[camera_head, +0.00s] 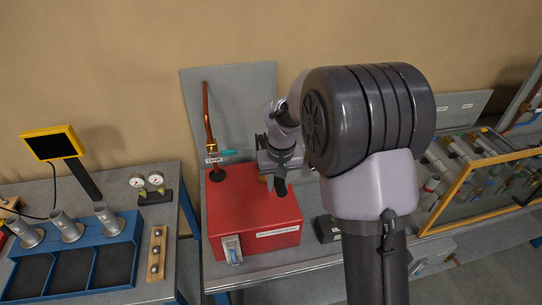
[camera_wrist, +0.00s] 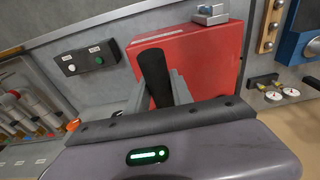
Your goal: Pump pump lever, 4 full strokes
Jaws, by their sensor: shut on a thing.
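The red pump box (camera_head: 252,221) sits on the grey bench, with a white label on its front; it also shows in the wrist view (camera_wrist: 205,62). The pump lever's black grip (camera_wrist: 153,72) stands up between my fingers in the wrist view. In the head view the dark end of the lever (camera_head: 280,187) shows just below my gripper (camera_head: 278,165), above the right part of the red box. My gripper is shut on the grip. The lower part of the lever and its pivot are hidden by my gripper and the box.
A copper pipe (camera_head: 207,115) with a tagged valve and teal handle rises behind the box. A dark two-button box (camera_wrist: 86,60) stands beside it. A blue rack (camera_head: 75,262) with metal cylinders and two gauges are left. A yellow-framed pipe rig (camera_head: 480,165) is right.

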